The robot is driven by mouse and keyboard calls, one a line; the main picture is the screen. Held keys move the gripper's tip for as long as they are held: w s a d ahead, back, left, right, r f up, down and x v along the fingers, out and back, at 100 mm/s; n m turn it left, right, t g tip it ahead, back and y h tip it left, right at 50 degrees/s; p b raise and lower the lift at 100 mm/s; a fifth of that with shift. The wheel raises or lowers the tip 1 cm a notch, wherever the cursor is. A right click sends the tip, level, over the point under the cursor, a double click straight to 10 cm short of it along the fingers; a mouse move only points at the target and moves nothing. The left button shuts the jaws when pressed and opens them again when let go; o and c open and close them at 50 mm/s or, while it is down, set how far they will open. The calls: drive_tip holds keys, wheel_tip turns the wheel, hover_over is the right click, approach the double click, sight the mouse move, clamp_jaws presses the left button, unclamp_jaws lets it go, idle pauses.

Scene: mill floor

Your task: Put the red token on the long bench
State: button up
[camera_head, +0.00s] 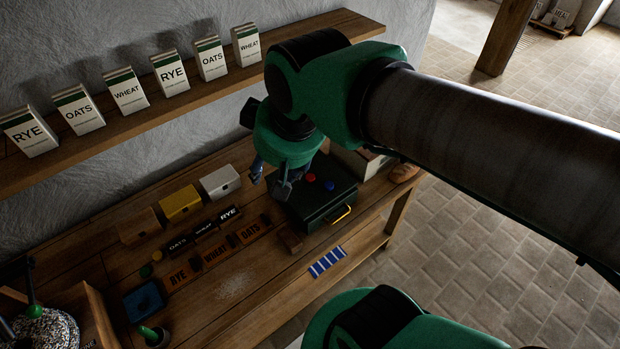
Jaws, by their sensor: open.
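The red token (311,177) lies on top of a dark green box (312,207) with a yellow handle. A blue token (329,186) lies beside it on the same lid. The box stands on the long wooden bench (215,319), which runs below the wall shelf. My gripper (271,178) is open and points down at the left side of the box, left of the red token. Nothing shows between its fingers. How high the fingertips are above the box I cannot tell.
White, yellow and brown boxes (180,204) stand along the back of the bench. The shelf (150,105) with labelled packets overhangs behind. Bare bench shows at front left of the card.

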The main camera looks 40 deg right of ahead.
drive_tip(key=w+d+f+g, duration=0.1)
drive_tip(key=w+d+f, duration=0.4)
drive_tip(key=w, duration=0.4)
drive_tip(key=n+g+p, duration=0.1)
drive_tip(key=n+g, duration=0.2)
drive_tip(key=g, duration=0.1)
hover_over(311, 176)
wheel_tip(311, 176, down, 22)
drive_tip(key=shift+s+a, duration=0.2)
drive_tip(key=shift+s, duration=0.05)
wheel_tip(311, 176, down, 7)
drive_tip(key=shift+r, duration=0.1)
drive_tip(key=shift+f, duration=0.85)
drive_tip(key=shift+w+d+f, duration=0.1)
drive_tip(key=shift+f, duration=1.2)
drive_tip(key=shift+w+f, duration=0.1)
drive_tip(key=shift+f, duration=1.2)
